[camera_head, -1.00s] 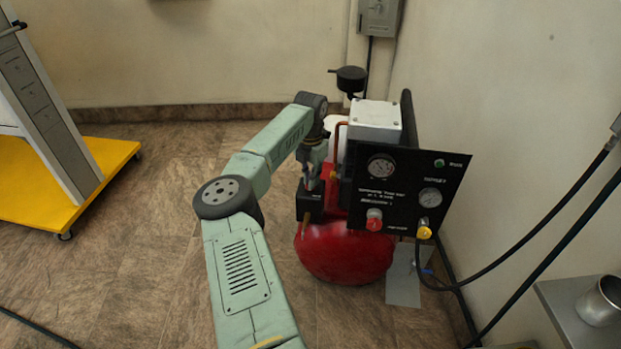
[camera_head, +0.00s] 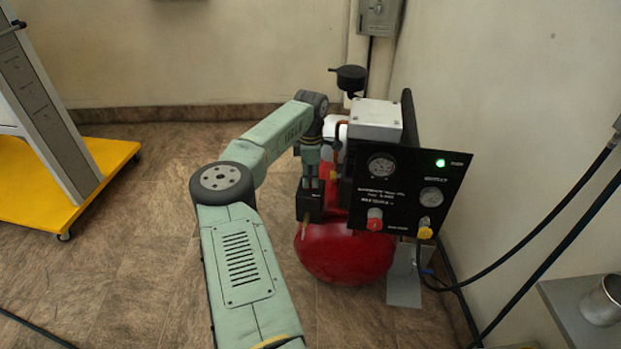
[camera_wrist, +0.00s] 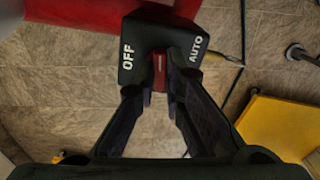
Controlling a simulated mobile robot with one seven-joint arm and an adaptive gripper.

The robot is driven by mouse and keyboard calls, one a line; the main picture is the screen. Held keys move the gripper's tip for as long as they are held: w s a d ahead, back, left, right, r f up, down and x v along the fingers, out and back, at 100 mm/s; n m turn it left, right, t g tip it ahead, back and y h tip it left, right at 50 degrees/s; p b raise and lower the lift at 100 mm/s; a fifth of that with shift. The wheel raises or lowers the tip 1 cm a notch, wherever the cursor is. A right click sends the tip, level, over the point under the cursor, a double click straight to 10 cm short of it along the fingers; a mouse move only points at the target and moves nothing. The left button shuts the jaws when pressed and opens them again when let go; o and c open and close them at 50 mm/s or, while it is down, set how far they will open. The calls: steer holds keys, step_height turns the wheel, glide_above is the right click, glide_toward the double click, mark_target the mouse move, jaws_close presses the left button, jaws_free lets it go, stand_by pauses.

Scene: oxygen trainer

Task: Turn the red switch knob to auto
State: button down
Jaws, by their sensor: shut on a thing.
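The red switch knob (camera_wrist: 161,68) is at the front of a black switch box (camera_wrist: 150,38) in the wrist view. The box has OFF printed at the left and AUTO at the right. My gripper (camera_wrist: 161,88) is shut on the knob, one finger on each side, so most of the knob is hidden. I cannot tell from the knob alone which label it points to. In the head view the black box (camera_head: 308,208) is beside the red tank, and my gripper (camera_head: 311,184) reaches down to it. A green lamp (camera_head: 440,162) on the panel is lit.
The compressor's red tank (camera_head: 345,252) and black gauge panel (camera_head: 400,205) are right of my gripper. The panel bears a red knob (camera_head: 374,219) and a yellow knob (camera_head: 425,228). A yellow wheeled base (camera_head: 95,165) stands left. The floor between is clear.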

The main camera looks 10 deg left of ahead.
steer(key=shift+m, duration=1.2)
steer(key=c, duration=1.7)
jaws_free()
steer(key=shift+r, duration=0.1)
step_height(320, 180, up, 12)
steer(key=shift+f, duration=0.1)
